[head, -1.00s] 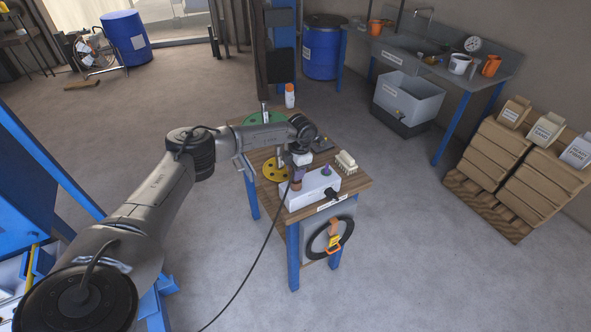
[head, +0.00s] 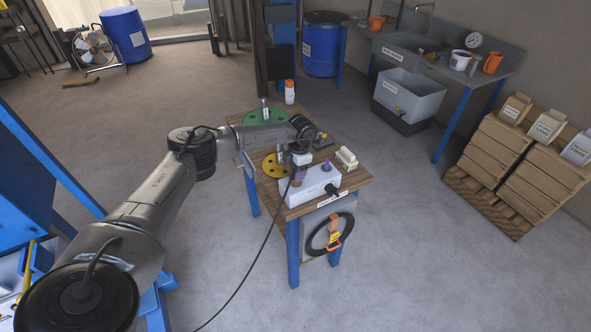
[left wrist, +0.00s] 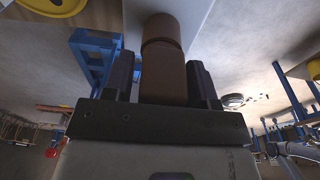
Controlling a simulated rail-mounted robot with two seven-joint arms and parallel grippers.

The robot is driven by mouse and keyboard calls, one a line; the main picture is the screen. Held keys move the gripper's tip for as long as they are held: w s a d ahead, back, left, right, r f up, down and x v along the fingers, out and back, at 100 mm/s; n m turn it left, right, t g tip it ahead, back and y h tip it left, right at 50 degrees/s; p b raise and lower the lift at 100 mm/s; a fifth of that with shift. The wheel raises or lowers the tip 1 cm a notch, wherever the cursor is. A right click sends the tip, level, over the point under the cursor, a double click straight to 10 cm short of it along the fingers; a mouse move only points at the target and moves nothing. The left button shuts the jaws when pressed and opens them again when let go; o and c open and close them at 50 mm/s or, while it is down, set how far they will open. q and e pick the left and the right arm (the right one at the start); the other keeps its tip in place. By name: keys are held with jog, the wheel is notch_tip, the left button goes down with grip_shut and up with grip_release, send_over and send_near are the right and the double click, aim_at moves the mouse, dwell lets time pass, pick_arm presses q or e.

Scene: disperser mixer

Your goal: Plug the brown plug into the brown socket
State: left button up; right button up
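My left gripper (head: 299,168) is low over the white socket box (head: 318,188) on the wooden cart. In the left wrist view the brown plug (left wrist: 165,78) stands between the two dark fingers, which look shut on it. I cannot tell whether the two are joined or only close. In the head view the brown socket (head: 296,184) shows small beneath the gripper, partly hidden. A dark cable hangs from there to the floor. My right gripper is out of view.
A purple fitting (head: 327,166) and a black plug (head: 332,189) are on the same box. A brush (head: 346,158), a yellow disc (head: 275,166) and a green disc (head: 264,117) lie around it on the cart. A white bottle (head: 289,93) stands at the back.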

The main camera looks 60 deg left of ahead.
pick_arm(q)
jog(key=shift+o, duration=1.1)
jog(key=shift+r, duration=0.1)
jog(key=r, duration=0.4)
jog(key=w+r, duration=0.1)
jog(key=r, duration=0.7)
jog(key=shift+w, duration=0.3)
jog(key=shift+r, duration=0.75)
